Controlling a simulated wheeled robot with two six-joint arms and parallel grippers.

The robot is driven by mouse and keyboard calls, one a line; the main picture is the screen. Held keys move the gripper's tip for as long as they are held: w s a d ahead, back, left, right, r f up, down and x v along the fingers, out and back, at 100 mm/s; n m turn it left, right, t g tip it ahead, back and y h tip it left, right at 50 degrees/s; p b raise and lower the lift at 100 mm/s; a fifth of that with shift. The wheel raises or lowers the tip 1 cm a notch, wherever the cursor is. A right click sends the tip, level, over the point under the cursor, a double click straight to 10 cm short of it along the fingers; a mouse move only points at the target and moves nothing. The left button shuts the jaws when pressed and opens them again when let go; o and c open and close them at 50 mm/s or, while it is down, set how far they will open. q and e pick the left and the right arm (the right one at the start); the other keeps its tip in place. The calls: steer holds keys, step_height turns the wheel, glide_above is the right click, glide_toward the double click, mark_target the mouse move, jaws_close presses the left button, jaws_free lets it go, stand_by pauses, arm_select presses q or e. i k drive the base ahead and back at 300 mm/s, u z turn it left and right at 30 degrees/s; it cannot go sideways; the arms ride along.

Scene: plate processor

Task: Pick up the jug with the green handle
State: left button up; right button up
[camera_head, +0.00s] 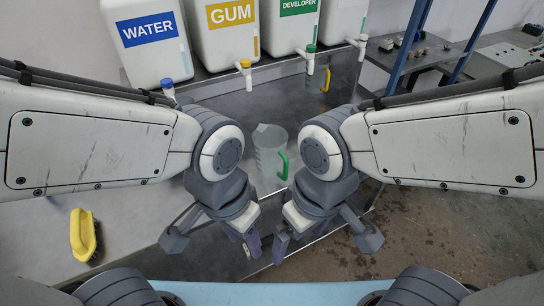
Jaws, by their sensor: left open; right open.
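A clear jug (268,155) with a green handle (284,165) stands upright on the metal counter, between my two arms and just beyond the grippers. Its handle is on its right side. My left gripper (242,250) hangs in front of the jug to the lower left. My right gripper (291,248) hangs in front of it to the lower right. Both point down, are open and hold nothing. They are apart from the jug.
Large white containers labelled WATER (147,45), GUM (225,35) and DEVELOPER (292,25) stand at the back with taps. A jug with a yellow handle (326,80) stands behind. A yellow brush (84,235) lies at left. The counter's edge drops to floor (445,235) at right.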

mark_target(270, 141)
steer(key=u, duration=0.1)
steer(key=k, duration=1)
steer(key=z, duration=0.75)
steer(key=i, duration=1.3)
steer(key=u, duration=1.15)
steer(key=i, duration=0.35)
steer(key=u, duration=0.35)
